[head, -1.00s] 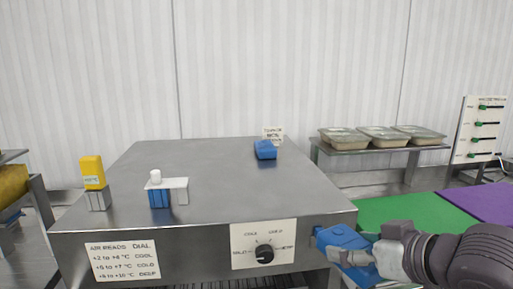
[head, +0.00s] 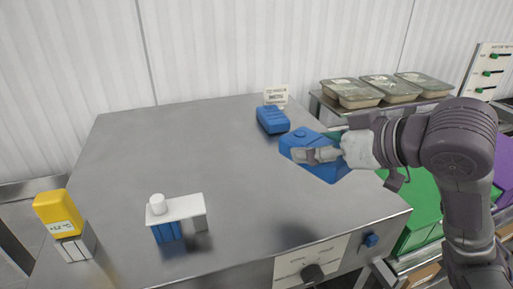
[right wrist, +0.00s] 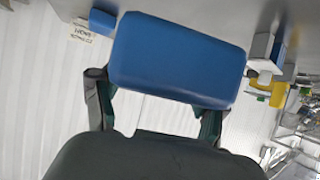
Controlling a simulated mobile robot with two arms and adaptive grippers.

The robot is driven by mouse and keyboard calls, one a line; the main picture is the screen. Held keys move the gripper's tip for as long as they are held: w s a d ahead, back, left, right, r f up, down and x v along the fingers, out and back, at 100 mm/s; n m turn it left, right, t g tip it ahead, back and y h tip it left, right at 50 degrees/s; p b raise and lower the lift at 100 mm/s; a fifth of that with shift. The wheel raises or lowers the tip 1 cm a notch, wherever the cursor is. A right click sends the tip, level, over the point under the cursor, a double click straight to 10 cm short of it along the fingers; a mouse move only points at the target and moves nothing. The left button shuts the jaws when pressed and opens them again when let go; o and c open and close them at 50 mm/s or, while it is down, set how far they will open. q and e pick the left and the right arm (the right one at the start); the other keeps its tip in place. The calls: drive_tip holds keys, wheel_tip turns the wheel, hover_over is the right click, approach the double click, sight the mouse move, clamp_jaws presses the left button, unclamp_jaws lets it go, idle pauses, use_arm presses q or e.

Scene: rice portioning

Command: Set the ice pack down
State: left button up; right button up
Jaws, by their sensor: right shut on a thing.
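A blue ice pack (head: 327,172) is held in my right gripper (head: 318,155), over the right part of the steel table (head: 190,130). In the right wrist view the ice pack (right wrist: 178,60) fills the upper middle, between the two fingers of the gripper (right wrist: 155,105). I cannot tell whether its underside touches the tabletop. A second blue pack (head: 272,120) lies on the table farther back, in front of a small white sign (head: 276,95). My left gripper is not in view.
A white stand with blue legs (head: 180,210) and a yellow thermometer (head: 58,212) in a metal holder stand at the front left. A dial panel (head: 310,265) is on the table's front. Lidded trays (head: 350,94) sit on a rack at back right. The table's middle is clear.

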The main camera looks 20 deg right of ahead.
drive_tip(key=a+p, duration=0.1)
drive_tip(key=p, duration=0.1)
drive_tip(key=w+a+f+p, duration=0.1)
drive_tip(key=p, duration=0.1)
drive_tip(key=a+f+p, duration=0.1)
drive_tip(key=p, duration=0.1)
drive_tip(key=shift+w+a, duration=0.1)
drive_tip(key=shift+w, duration=0.25)
drive_tip(key=p, duration=0.1)
hover_over(260, 191)
wheel_tip(260, 191, down, 4)
drive_tip(key=shift+f, duration=0.2)
wheel_tip(260, 191, down, 3)
drive_tip(key=shift+s+f+p, duration=0.1)
drive_tip(key=shift+p, duration=0.35)
drive_tip(key=shift+f, duration=0.35)
drive_tip(key=shift+f, duration=0.1)
drive_tip(key=o, duration=1.4)
drive_tip(key=shift+o, duration=0.2)
